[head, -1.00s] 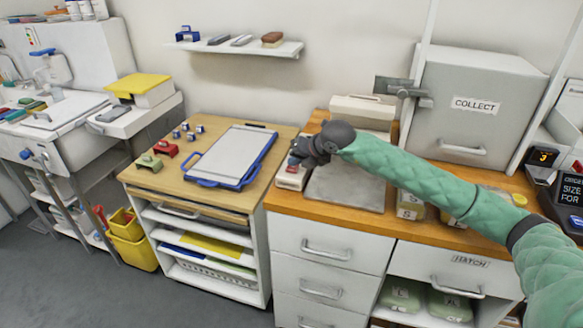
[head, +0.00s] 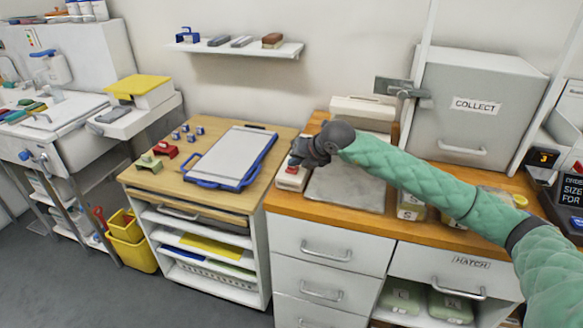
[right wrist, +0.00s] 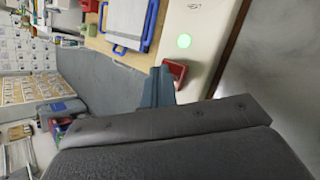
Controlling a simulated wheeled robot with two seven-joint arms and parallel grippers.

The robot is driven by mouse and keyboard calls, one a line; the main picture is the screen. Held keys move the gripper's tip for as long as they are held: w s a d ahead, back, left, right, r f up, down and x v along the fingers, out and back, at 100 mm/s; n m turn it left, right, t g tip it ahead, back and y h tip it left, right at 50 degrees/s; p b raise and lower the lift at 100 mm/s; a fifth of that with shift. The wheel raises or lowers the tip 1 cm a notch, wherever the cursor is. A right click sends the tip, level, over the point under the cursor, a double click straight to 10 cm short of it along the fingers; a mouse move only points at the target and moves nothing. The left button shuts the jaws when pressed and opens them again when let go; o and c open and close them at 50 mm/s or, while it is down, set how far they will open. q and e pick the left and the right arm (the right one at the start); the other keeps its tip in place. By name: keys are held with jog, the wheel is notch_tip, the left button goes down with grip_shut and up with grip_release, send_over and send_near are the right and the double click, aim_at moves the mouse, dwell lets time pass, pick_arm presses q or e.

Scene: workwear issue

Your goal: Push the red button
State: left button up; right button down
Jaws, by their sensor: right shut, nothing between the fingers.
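The red button (head: 291,170) sits on a small white box (head: 289,182) at the left edge of the wooden counter. It also shows in the right wrist view (right wrist: 175,72), on the white box beside a lit green light (right wrist: 184,41). My right gripper (head: 296,161) is shut and empty, with its fingertips just over the button in the head view. In the right wrist view the blue-grey fingers (right wrist: 160,76) overlap the button's edge. I cannot tell whether they touch it. My left gripper is not in view.
A grey mat (head: 345,187) lies right of the button box, under my arm. A white box (head: 361,107) and a grey COLLECT cabinet (head: 470,105) stand behind. Left is a lower table with a blue-framed board (head: 232,157) and small stamps (head: 165,151).

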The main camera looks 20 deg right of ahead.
aim_at(295, 169)
jog(key=shift+r, duration=0.45)
jog(key=shift+r, duration=0.15)
jog(key=shift+r, duration=2.85)
